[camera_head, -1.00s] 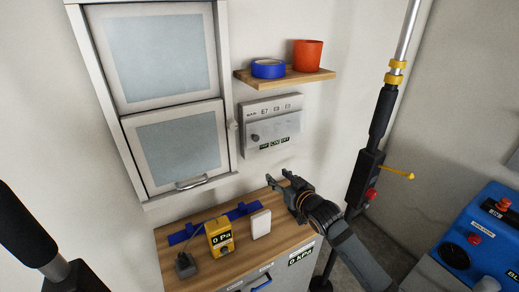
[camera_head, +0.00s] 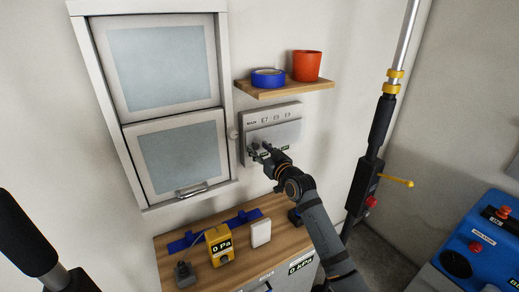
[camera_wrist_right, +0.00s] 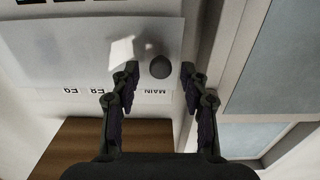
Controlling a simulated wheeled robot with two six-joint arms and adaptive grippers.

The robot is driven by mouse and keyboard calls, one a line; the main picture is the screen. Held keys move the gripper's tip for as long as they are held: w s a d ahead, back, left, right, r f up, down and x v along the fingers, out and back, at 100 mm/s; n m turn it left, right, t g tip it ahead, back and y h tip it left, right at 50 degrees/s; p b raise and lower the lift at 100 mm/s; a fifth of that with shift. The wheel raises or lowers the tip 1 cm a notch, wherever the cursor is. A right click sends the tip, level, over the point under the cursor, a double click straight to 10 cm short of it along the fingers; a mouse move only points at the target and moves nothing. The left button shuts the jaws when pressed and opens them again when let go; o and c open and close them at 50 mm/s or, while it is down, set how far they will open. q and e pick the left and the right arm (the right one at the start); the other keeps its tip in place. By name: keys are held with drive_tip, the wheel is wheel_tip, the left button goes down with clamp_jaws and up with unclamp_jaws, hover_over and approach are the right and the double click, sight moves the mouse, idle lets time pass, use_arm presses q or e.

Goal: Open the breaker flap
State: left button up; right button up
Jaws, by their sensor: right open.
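The grey breaker box (camera_head: 258,116) is mounted on the wall below the wooden shelf. Its flap (camera_head: 284,132) appears shut, lying flat over the lower front. My right gripper (camera_head: 258,151) is in front of the flap's lower left part and hides some of it. In the right wrist view, the flap (camera_wrist_right: 70,48) carries a round dark knob (camera_wrist_right: 160,67). The knob shows between the two open fingertips of my right gripper (camera_wrist_right: 159,74); I cannot tell whether they touch it. My left gripper is out of view.
A window-like cabinet (camera_head: 131,121) with a handle stands close on the left. The shelf (camera_head: 285,88) above holds blue tape (camera_head: 268,81) and an orange cup (camera_head: 307,66). A yellow meter (camera_head: 219,246) and a white box (camera_head: 260,232) are on the bench (camera_head: 290,238) below.

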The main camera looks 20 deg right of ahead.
drive_tip(key=shift+w, duration=0.1)
clamp_jaws()
idle(0.4)
